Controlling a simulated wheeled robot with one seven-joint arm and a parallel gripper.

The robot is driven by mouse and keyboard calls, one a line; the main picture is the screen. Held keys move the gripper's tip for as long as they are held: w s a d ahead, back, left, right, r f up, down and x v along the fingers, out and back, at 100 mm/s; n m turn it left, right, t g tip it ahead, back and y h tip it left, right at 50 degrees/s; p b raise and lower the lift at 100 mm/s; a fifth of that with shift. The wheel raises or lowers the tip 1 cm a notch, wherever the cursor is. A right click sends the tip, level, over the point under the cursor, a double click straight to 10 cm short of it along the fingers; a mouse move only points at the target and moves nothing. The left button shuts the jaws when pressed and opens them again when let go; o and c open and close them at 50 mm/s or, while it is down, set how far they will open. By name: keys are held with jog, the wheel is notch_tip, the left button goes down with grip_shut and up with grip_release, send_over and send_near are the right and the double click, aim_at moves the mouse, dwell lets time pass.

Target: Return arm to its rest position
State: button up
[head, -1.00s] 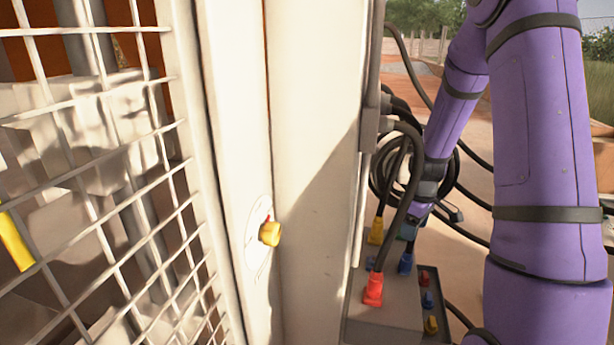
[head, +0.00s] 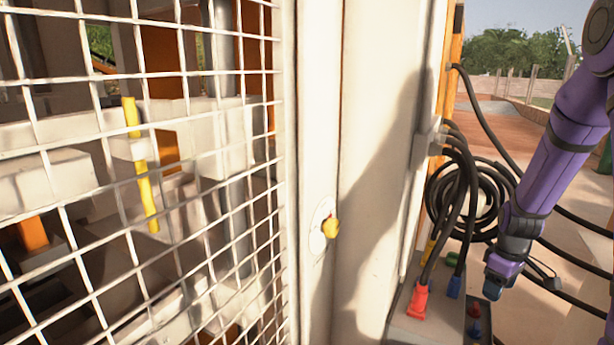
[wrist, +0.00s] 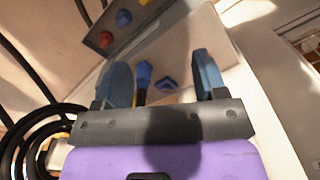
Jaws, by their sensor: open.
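My purple arm (head: 562,130) reaches down from the upper right of the head view. My gripper (head: 494,288) points down beside the grey connector box (head: 412,325), to the right of its plugs. In the wrist view my gripper (wrist: 160,80) has its two blue fingers spread wide apart with nothing held between them.
A wire-mesh guard (head: 190,160) fills the left, with a yellow bar (head: 141,165) behind it. Black cables hang in a coil (head: 440,205) close to my gripper. Open ground lies at the right.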

jog(key=s+a+r+m+t, duration=0.1)
jog(key=s+a+r, duration=0.2)
jog(key=a+r, duration=0.5)
jog(key=s+a+r+m+t, duration=0.1)
jog(key=s+a+r+t, duration=0.2)
jog(key=r, duration=0.9)
jog(key=s+a+r+m, duration=0.1)
jog(key=s+a+r, duration=0.3)
jog(key=s, duration=0.4)
jog(key=s+a+r+m+t, duration=0.1)
jog(key=s+a+r+m, duration=0.1)
jog(key=s+a+r, duration=0.3)
jog(key=s, duration=0.2)
jog(key=shift+s+a, duration=0.2)
jog(key=shift+s, duration=0.2)
